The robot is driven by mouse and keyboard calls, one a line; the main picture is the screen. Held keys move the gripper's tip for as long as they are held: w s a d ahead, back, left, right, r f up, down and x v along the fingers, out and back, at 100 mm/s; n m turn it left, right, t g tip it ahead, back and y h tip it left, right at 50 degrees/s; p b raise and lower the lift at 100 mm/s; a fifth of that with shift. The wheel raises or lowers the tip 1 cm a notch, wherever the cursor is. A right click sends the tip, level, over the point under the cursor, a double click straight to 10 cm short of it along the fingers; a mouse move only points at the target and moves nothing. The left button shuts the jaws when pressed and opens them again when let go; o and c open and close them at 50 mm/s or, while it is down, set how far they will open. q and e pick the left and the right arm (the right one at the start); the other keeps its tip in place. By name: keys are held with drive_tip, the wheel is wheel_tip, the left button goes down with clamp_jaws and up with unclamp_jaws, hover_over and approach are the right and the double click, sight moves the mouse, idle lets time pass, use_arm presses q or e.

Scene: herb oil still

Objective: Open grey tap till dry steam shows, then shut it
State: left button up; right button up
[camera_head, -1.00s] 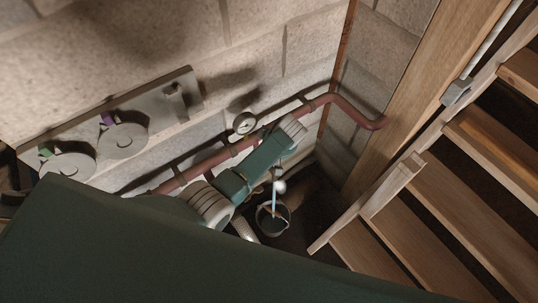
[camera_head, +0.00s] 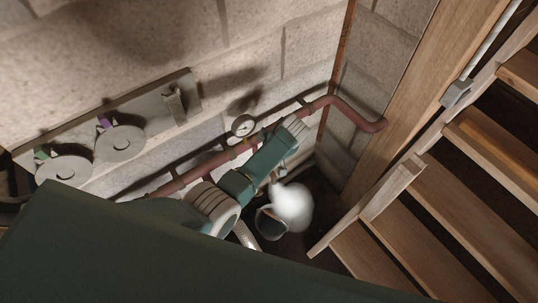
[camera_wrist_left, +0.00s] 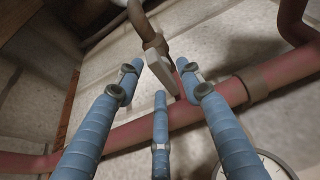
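The grey tap lever (camera_wrist_left: 167,78) shows in the left wrist view, hanging below a brown fitting (camera_wrist_left: 154,42) by the red pipe. My left gripper (camera_wrist_left: 160,70) has its blue fingers spread, with the lever between the tips; I cannot tell whether they touch it. In the head view my green left arm reaches to the red pipe (camera_head: 323,101), and its fingers are mostly hidden. A large white steam puff (camera_head: 292,206) hangs below the arm's end, over the right side of a dark bucket (camera_head: 269,226). No blue stream is visible. My right gripper is out of view.
A round gauge (camera_head: 243,125) sits on the pipe, left of my arm. A wall panel (camera_head: 150,103) carries two round discs with purple (camera_head: 104,121) and green (camera_head: 41,153) parts. Wooden stairs (camera_head: 440,213) close off the right side.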

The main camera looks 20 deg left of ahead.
use_arm(q)
drive_tip(key=shift+s+d+r, duration=0.1)
drive_tip(key=shift+d+r, duration=0.15)
drive_tip(key=shift+r, duration=0.15)
drive_tip(key=v, duration=0.6)
drive_tip(key=shift+r, duration=0.3)
